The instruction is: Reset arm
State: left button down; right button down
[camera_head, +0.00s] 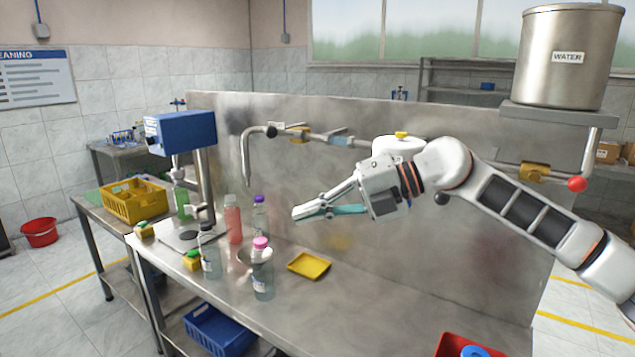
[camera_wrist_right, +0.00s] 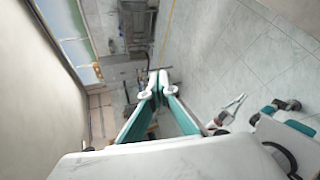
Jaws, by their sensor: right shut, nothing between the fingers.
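My right arm reaches in from the right in the head view. Its gripper (camera_head: 296,213) points left and hangs in the air above the steel bench, in front of the steel back panel. Its fingers are together with nothing between them. The right wrist view also shows the closed teal-lined fingers (camera_wrist_right: 157,84). My left gripper does not show in the head view.
Bottles stand on the bench (camera_head: 340,310) left of my gripper: a pink-capped one (camera_head: 262,272), a red one (camera_head: 234,222) and a purple-capped one (camera_head: 259,218). A yellow tray (camera_head: 309,266) lies below the gripper. A pipe (camera_head: 320,137) runs along the panel (camera_head: 480,250).

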jog(key=s+a+f+m+t+y, duration=0.1)
jog(key=s+a+f+m+y, duration=0.3)
jog(key=f+m+y, duration=0.15)
jog(key=d+f+m+t+h, duration=0.5)
jog(key=d+f+m+t, duration=0.2)
jog(key=f+m, duration=0.4)
jog(key=d+f+m+t+h, duration=0.4)
jog(key=d+f+m+t, duration=0.4)
jog(key=f, duration=0.5)
jog(key=s+d+f+m+g+h, duration=0.3)
jog(key=s+d+f+m, duration=0.1)
jog(key=s+f, duration=0.7)
jog(key=s+d+f+m+g+h, duration=0.3)
jog(key=s+d+f, duration=0.4)
jog(key=s+f, duration=0.4)
notch_tip(320, 180, down, 3)
jog(key=shift+d+r+m+h, duration=0.2)
jog(key=shift+d+m+h, duration=0.05)
jog(key=shift+m+h, duration=0.45)
